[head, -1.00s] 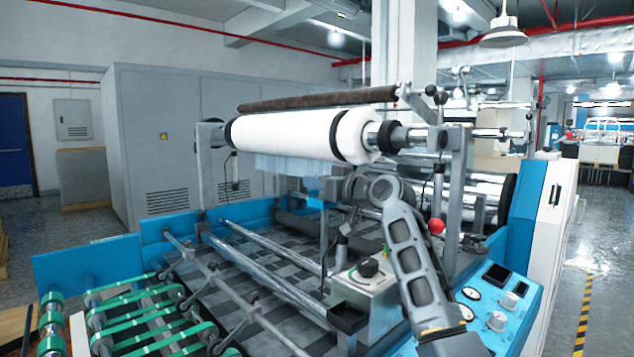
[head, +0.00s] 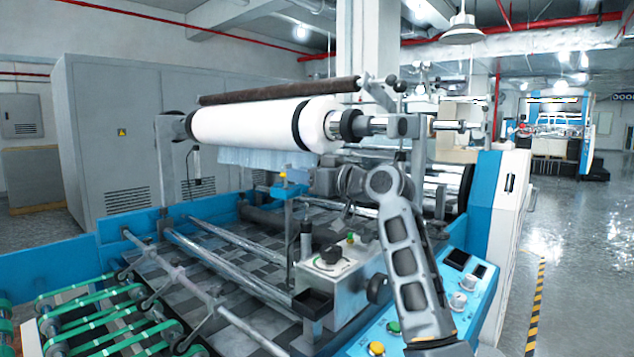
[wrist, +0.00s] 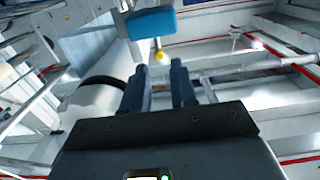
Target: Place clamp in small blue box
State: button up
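My gripper (wrist: 160,85) shows in the wrist view with two dark blue-grey fingers standing apart. I see nothing between them. Beyond the fingertips is a small blue block or box (wrist: 150,22) with a yellow knob (wrist: 159,55) at its near edge. In the head view, a small blue part (head: 290,190) on a post, with a yellow top, sits just left of my wrist; it looks like the same thing. I cannot tell whether it is the small blue box. My fingers are not clear in the head view. I cannot make out a clamp in either view.
A white roll (head: 255,125) on a shaft spans the machine above the blue part; it shows left of my fingers in the wrist view (wrist: 95,95). A grey control box (head: 340,275) and a blue panel (head: 440,300) stand near my arm. Open floor (head: 575,270) lies right.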

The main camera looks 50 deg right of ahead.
jog(key=shift+s+d, duration=0.1)
jog(key=shift+s, duration=2.2)
jog(key=shift+o, duration=0.2)
